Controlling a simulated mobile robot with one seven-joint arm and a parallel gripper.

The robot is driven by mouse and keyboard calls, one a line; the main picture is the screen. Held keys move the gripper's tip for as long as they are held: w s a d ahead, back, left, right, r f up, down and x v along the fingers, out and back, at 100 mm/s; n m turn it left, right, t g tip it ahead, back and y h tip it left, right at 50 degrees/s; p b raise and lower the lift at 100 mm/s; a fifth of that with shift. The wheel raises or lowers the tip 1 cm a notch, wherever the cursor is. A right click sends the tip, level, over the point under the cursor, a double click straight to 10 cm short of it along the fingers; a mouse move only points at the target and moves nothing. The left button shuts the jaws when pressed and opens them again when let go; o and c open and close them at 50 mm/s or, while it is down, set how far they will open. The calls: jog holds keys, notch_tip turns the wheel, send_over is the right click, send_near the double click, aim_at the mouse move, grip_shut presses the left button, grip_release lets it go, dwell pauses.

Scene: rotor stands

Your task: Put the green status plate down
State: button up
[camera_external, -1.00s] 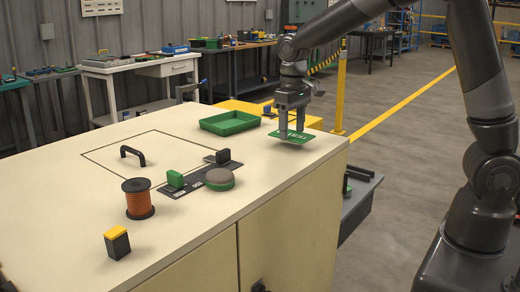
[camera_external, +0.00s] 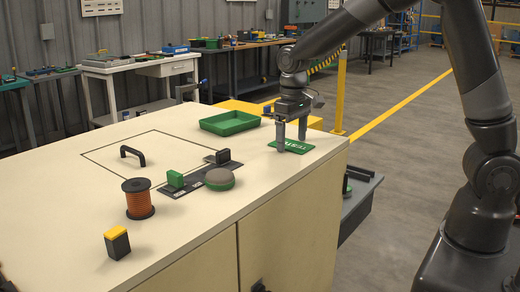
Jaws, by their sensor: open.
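The green status plate (camera_external: 297,147) lies flat on the cream cabinet top (camera_external: 215,257), near its far right corner. White lettering shows on the plate, partly covered by my fingers. My gripper (camera_external: 291,142) is directly above the plate, pointing down. Its two fingers are spread apart, with one tip at the plate's near left part and the other towards its far side. I cannot tell whether the fingertips touch the plate.
A green tray (camera_external: 230,124) stands left of my gripper. A round grey-topped green piece (camera_external: 220,180), a green block (camera_external: 175,179), a wire spool (camera_external: 138,199), a black handle (camera_external: 133,155) and a yellow-topped block (camera_external: 117,243) are further left. The near right top is clear.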

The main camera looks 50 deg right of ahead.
aim_at(292, 145)
jog(key=shift+r, duration=0.15)
notch_tip(292, 145, up, 11)
jog(key=s+d+r+t, duration=0.1)
jog(key=s+d+r, duration=0.15)
jog(key=s, duration=0.45)
jog(key=s+d+r+t, duration=0.2)
jog(key=s+r, duration=0.1)
jog(key=s, duration=0.4)
jog(key=s+d+f+t, duration=0.1)
jog(key=s+f+t, duration=0.1)
jog(key=s, duration=1)
jog(key=shift+d+f+t, duration=0.25)
jog(key=shift+f+t, duration=0.05)
jog(key=shift+f, duration=0.1)
